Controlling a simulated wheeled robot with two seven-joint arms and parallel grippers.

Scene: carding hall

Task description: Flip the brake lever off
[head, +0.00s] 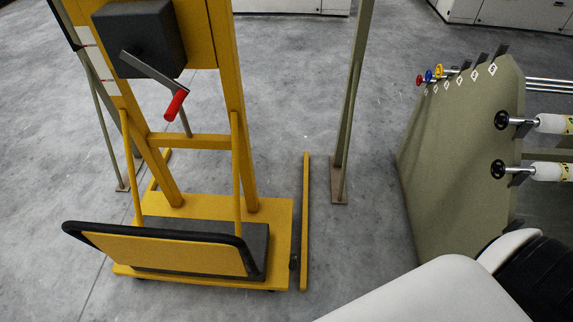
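A metal arm with a red grip (176,104) is fixed to a dark grey box (140,40) on a yellow upright frame. The arm slants down to the right from the box. I cannot tell whether this is the brake lever or a crank; no part is clearly marked as a brake. Neither of my grippers is in view. A white and black part of my own body fills the lower right corner.
A yellow bar (305,215) runs along the platform's right side at floor level. A greenish post (350,110) stands behind it. At right, an olive machine side panel (465,150) carries small coloured knobs and white rollers (552,123). Grey floor (370,235) between them is clear.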

